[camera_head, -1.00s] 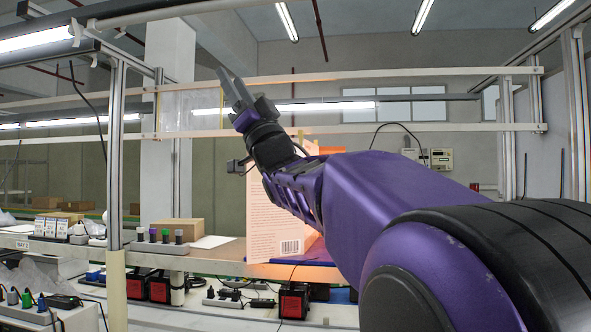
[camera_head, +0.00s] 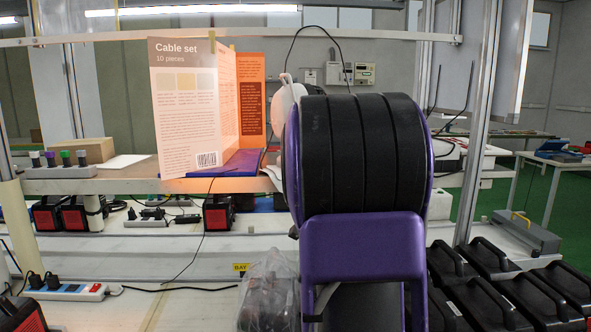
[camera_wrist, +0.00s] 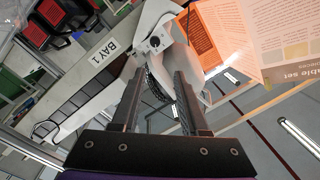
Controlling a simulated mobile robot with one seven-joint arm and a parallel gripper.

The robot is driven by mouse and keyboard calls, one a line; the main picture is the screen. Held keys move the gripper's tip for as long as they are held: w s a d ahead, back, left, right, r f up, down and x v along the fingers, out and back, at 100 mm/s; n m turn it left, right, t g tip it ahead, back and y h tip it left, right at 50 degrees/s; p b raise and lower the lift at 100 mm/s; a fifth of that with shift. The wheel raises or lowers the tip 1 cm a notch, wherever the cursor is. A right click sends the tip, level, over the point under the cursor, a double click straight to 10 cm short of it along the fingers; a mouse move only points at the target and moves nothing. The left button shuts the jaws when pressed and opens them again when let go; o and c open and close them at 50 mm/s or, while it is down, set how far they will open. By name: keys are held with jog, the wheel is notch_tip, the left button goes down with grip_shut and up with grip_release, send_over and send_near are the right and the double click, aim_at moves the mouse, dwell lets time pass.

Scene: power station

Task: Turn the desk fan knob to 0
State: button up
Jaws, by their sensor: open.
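A white device (camera_wrist: 166,28) that looks like the desk fan shows beyond my fingertips in the wrist view, tilted in the picture. A small dark round spot (camera_wrist: 155,42) on it may be its knob; its setting is too small to read. A dark ribbed part lies between my fingers. In the head view, only a pale edge (camera_head: 287,96) of what may be the fan shows beside my arm. My gripper (camera_wrist: 160,72) is open, with its two fingers apart and nothing visibly held. In the head view my arm hides the gripper.
A "Cable set" board (camera_head: 185,130) stands on the shelf (camera_head: 125,185), left of the pale edge. An orange panel (camera_head: 251,95) is beside it. A metal post (camera_head: 480,125) rises to the right. Black cases (camera_head: 510,290) fill the lower right. A "BAY 1" label (camera_wrist: 107,50) is on the shelf edge.

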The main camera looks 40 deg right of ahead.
jog(key=p+x, duration=0.2)
jog(key=x, duration=1.5)
jog(key=shift+d+f, duration=0.4)
jog(key=shift+d, duration=0.05)
jog(key=shift+s, duration=0.1)
grip_shut()
